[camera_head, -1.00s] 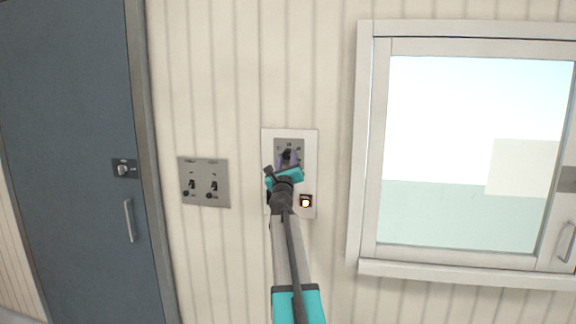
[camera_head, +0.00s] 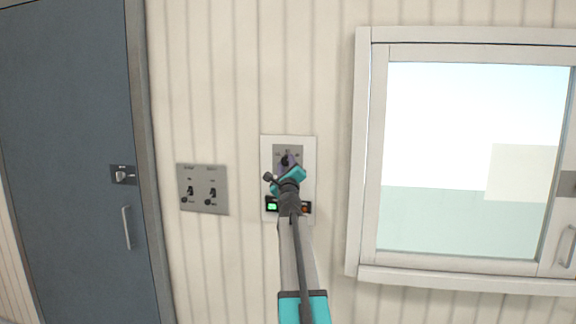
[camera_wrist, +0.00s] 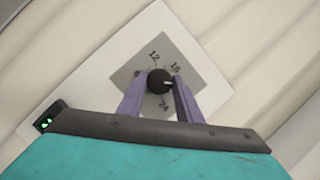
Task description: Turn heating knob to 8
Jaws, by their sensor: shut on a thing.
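The heating knob (camera_wrist: 158,80) is a round black knob on a grey dial plate (camera_wrist: 127,73), set in a white wall panel (camera_wrist: 82,88). Numbers 12, 18 and 24 show around it; no 8 is readable. A pale mark on the knob appears to face right in the wrist view, but its exact reading is unclear. My gripper (camera_wrist: 154,88) has its two purple fingers on either side of the knob, shut on it. In the head view, the knob (camera_head: 287,160) shows just above my gripper (camera_head: 288,167), and the arm covers the lower middle of the panel.
A green light (camera_head: 271,207) is lit at the panel's lower left, and a dim orange one (camera_head: 305,209) sits at lower right. A grey switch plate (camera_head: 202,200) is to the left, then a blue door (camera_head: 70,230). A window (camera_head: 470,150) is on the right.

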